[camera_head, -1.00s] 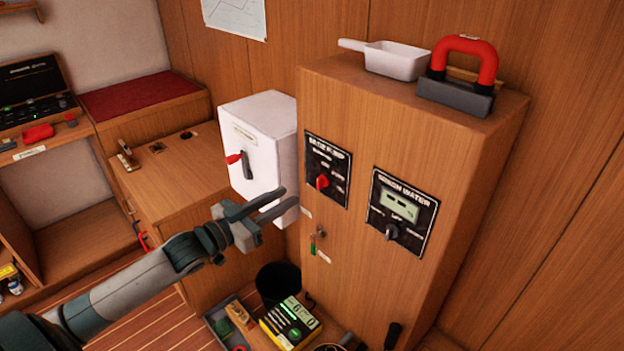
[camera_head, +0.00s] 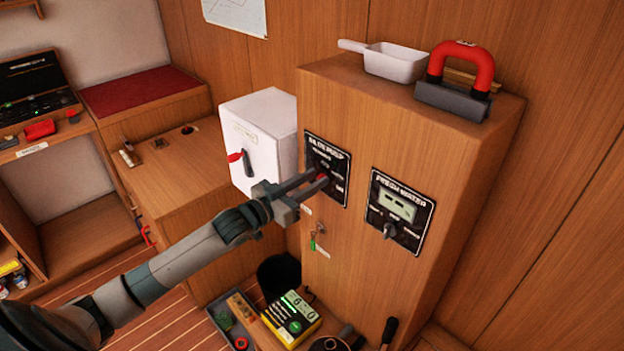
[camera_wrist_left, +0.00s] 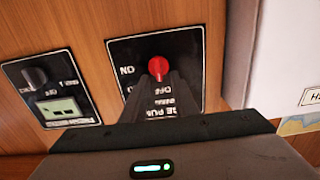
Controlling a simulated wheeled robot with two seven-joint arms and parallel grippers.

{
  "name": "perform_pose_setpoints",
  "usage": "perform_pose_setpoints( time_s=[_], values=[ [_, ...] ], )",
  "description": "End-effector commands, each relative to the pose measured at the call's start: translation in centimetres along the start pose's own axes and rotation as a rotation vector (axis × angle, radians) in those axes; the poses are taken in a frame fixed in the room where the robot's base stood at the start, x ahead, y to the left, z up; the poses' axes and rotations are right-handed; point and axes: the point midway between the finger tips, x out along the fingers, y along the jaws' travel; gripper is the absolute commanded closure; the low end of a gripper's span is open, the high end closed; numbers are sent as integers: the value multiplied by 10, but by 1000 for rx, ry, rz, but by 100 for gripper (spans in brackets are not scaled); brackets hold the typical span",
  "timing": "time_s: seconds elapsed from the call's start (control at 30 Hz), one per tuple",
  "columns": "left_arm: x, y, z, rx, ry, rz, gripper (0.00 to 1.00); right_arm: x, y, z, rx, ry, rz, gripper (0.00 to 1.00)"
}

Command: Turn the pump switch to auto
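The bilge pump panel (camera_head: 330,158) is a black plate on the wooden cabinet front, with a red rotary switch (camera_head: 322,175). The switch shows more clearly in the left wrist view (camera_wrist_left: 159,70), beyond the dark fingers. Its setting cannot be read because the fingers hide part of it and its labels. My left gripper (camera_head: 322,177) is at the panel, with its fingertips close to the switch. A gap shows between the fingers, so it looks open. Whether they touch the switch I cannot tell. My right gripper is not in view.
The fresh water panel (camera_head: 400,212) with its dark knob is to the right. A white box (camera_head: 258,140) with a red-tipped handle juts out at left. A key (camera_head: 316,240) with a green tag hangs below. A bin and yellow meter (camera_head: 292,318) are lower down.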

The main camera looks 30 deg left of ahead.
Motion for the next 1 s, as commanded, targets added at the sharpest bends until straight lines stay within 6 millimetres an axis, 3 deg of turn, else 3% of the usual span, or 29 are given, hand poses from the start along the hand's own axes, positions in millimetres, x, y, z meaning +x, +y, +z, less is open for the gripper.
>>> perform_pose_setpoints(
  time_s=[0.23,0.37,1.0],
  values=[
    [0,0,0,0,0,0,73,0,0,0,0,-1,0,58],
    [0,0,0,0,0,0,100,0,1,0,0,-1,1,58],
    [0,2,0,120,0,0,100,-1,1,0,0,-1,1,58]
  ],
)
